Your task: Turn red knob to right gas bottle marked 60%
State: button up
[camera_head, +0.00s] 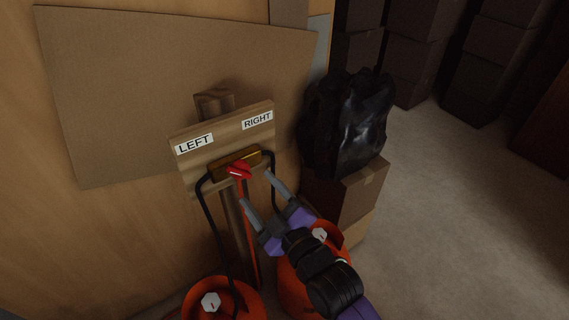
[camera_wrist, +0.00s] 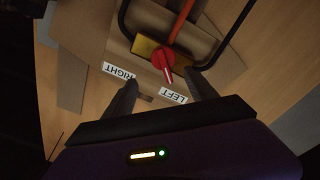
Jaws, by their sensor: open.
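The red knob (camera_head: 239,170) sits on a brass block (camera_head: 222,163) on a wooden board (camera_head: 187,177) with LEFT and RIGHT labels. It also shows in the wrist view (camera_wrist: 163,58), where its white mark points down toward the labels, slightly to the LEFT side. My gripper (camera_head: 256,187) is open and empty, its fingers reaching toward the knob without visibly touching it. The right orange gas bottle (camera_head: 290,285) is partly behind my arm; the left one (camera_head: 250,297) is cut by the lower edge. Each has a pale gauge; no percentage is readable.
Black hoses run from the block to the bottles, and a red-orange pipe (camera_head: 249,235) drops from the knob. A black bag (camera_head: 345,120) stands on cardboard boxes (camera_head: 350,200) to the right. A cardboard sheet (camera_head: 120,100) leans behind. The floor (camera_head: 450,210) at right is clear.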

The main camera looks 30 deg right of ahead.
aim_at(245, 176)
jog(key=shift+n, duration=0.6)
jog(key=w, duration=0.5)
jog(key=w+f+p, duration=0.1)
jog(key=w, duration=0.1)
jog(key=shift+w, duration=0.35)
jog(key=c, duration=1.4)
